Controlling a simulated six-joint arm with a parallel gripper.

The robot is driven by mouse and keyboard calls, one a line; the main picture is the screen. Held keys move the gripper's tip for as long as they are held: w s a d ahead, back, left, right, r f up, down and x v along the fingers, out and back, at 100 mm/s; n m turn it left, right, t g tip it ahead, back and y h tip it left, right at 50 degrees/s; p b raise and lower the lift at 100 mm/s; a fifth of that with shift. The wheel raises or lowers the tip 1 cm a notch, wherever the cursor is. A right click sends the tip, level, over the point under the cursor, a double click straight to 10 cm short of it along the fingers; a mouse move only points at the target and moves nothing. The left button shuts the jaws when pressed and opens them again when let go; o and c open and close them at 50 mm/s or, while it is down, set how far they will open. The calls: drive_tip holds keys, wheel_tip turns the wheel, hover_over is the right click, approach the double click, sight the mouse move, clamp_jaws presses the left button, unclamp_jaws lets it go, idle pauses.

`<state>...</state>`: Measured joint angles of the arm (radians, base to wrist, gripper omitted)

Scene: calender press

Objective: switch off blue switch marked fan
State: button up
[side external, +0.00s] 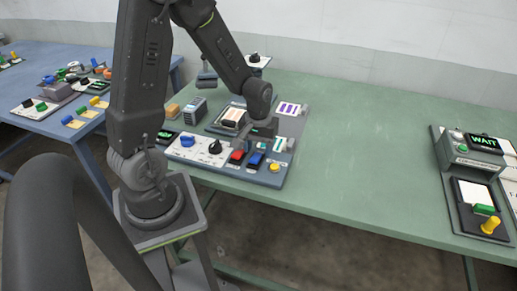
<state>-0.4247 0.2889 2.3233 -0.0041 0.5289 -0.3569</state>
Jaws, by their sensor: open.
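A panel with a white left part and a dark blue-grey right part (271,179) stands near the front edge of the green table. On it a blue rocker-like switch (256,160) sits between a red switch (237,157) and a yellow button (275,167). A blue knob (187,140) is at the panel's left. The labels are too small to read, so I cannot tell which blue control is marked fan. My gripper (249,143) is open, just above and behind the red and blue switches. I cannot tell whether it touches anything; its fingers are partly hidden.
A black knob (215,147) is on the white part, left of the red switch. A white-and-green control (283,145) is behind the yellow button. The green table (360,140) is clear between.

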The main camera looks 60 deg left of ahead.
drive_tip(key=shift+f, duration=0.45)
